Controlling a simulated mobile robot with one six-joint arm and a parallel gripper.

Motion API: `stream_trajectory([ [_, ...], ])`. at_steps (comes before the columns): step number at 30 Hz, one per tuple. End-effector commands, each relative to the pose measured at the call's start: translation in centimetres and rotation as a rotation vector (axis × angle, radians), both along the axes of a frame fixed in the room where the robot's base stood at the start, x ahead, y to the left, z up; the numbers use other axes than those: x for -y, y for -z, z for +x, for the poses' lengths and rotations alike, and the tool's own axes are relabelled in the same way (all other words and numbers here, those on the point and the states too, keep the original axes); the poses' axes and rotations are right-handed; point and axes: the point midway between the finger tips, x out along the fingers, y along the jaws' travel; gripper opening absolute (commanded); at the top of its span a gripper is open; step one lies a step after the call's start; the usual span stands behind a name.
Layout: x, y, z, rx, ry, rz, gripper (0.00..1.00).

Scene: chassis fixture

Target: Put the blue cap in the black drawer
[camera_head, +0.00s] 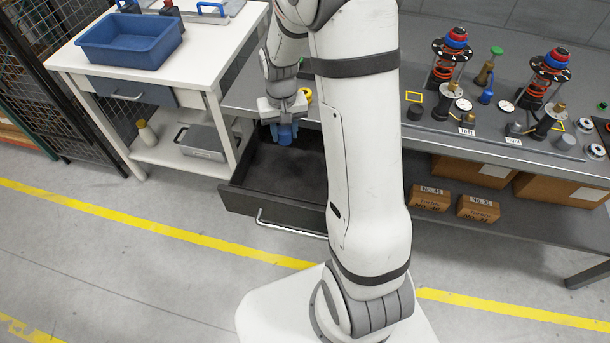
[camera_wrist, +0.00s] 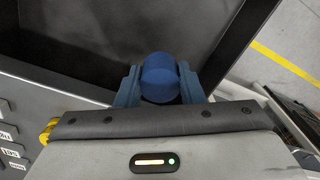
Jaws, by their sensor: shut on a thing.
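The blue cap (camera_wrist: 160,78) is held between the two fingers of my gripper (camera_wrist: 160,88) in the wrist view. In the head view my gripper (camera_head: 284,132) is shut on the cap and points down over the black drawer (camera_head: 236,198). The drawer is pulled open below the bench, with a bare dark floor in the part that shows. The cap is over the drawer opening, near its back side by the bench; its height above the floor is hard to tell. My arm hides the right part of the drawer.
A blue bin (camera_head: 130,42) stands on the white table at left. The grey bench (camera_head: 400,150) carries several spring assemblies and small parts at right. Brown boxes (camera_head: 430,197) sit on its lower shelf. The drawer's handle (camera_head: 290,229) sticks out at the front.

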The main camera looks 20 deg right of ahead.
Motion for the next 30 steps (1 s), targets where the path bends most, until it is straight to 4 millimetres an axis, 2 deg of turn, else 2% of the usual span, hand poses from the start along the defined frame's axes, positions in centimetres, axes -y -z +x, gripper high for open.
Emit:
stream_trajectory([
  [1,0.3,1.7,-0.8,0.005,0.047,-0.001,0.14],
  [6,0.7,2.7,-3.5,0.004,0.192,0.001,0.14],
  [12,1.0,3.2,-5.3,0.001,0.287,0.000,0.14],
  [14,1.0,3.7,-5.6,-0.002,0.298,0.000,0.14],
  [21,1.0,7.9,-5.7,-0.005,0.304,0.000,0.14],
  [30,1.1,10.7,-5.7,-0.003,0.305,-0.001,0.14],
])
